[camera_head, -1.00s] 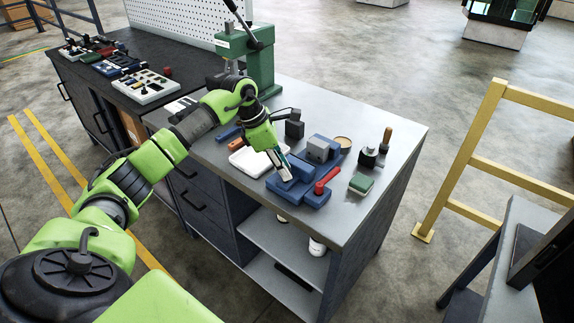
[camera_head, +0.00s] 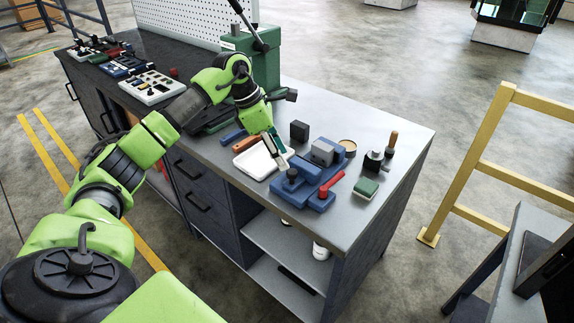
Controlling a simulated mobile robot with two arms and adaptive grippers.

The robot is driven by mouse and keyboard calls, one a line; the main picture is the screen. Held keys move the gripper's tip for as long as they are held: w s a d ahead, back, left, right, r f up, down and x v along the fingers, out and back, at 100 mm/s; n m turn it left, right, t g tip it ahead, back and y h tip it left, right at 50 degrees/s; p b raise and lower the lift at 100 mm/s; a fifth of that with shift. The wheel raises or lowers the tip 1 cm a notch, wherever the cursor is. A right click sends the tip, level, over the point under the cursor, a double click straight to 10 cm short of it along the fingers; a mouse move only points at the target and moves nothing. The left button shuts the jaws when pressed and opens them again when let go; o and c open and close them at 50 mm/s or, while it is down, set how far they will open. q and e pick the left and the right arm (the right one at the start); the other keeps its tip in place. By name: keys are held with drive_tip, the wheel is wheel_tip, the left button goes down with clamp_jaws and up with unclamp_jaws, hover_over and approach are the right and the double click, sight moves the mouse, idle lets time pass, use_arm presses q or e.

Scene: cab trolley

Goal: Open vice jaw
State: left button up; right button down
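The blue vice (camera_head: 312,197) sits on the grey bench top near its front edge. A grey block (camera_head: 322,151) sits at its back part, and a red handle (camera_head: 333,184) lies along its right side. A dark round knob (camera_head: 292,175) shows on its left end. The gap between the jaws is too small to judge. My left gripper (camera_head: 277,154) points down just left of the vice, over a white tray (camera_head: 257,166), and appears apart from the vice. Its finger opening is not clear, and I see nothing held. My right gripper is not in view.
A dark block (camera_head: 299,131), a green block (camera_head: 366,188), a round tin (camera_head: 347,146) and a wooden-handled tool (camera_head: 392,142) stand around the vice. A green press (camera_head: 262,55) stands behind my arm. A yellow rail (camera_head: 478,150) is to the right. The bench's back right is clear.

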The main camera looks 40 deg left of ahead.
use_arm(q)
drive_tip(key=v, duration=0.6)
drive_tip(key=shift+s, duration=0.1)
drive_tip(key=shift+d+f, duration=0.1)
